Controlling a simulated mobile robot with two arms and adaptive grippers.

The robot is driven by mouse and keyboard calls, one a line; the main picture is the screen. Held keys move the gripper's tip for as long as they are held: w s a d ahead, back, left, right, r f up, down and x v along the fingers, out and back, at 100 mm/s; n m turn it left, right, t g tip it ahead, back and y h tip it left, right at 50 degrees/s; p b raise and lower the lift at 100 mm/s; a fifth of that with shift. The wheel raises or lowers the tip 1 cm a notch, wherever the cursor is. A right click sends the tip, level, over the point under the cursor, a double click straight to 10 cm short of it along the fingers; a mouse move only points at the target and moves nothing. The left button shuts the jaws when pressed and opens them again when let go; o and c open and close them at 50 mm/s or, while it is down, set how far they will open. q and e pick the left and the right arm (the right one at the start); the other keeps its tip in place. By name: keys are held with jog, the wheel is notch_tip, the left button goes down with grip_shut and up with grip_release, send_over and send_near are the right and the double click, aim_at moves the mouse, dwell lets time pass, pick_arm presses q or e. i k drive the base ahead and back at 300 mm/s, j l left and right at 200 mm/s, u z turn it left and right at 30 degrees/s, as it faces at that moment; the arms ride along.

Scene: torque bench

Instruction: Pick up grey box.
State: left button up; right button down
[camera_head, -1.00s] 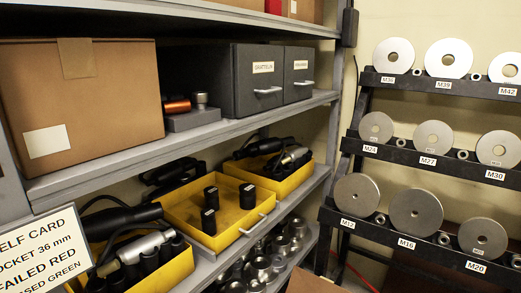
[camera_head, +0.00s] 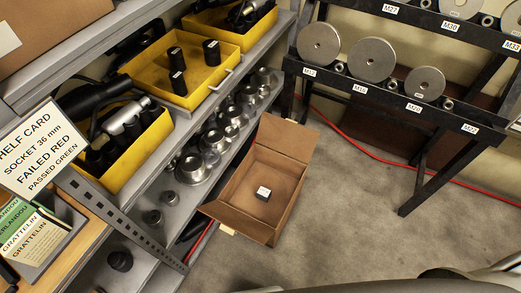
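A small dark grey or black block (camera_head: 263,195) with a white label on top sits inside an open cardboard box (camera_head: 285,165) on the floor, right of the shelf. I cannot tell if this block is the grey box meant. The larger dark grey boxes with handles on the shelf are out of view now. Neither of my grippers is in view; only part of my own body shows at the bottom right edge.
A metal shelf (camera_head: 150,180) with yellow bins (camera_head: 197,97) and several sockets stands at the left. A black rack (camera_head: 405,93) of metal discs stands at the back right. A red cable (camera_head: 375,158) crosses the floor. Floor is clear right of the cardboard box.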

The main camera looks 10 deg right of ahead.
aim_at(263, 194)
jog(key=i+l+u, duration=0.2)
jog(key=l, duration=0.8)
jog(key=l+u, duration=0.2)
jog(key=l, duration=0.8)
jog(key=k+l, duration=0.2)
jog(key=l, duration=0.15)
jog(key=k+l+u, duration=0.15)
jog(key=l, duration=0.15)
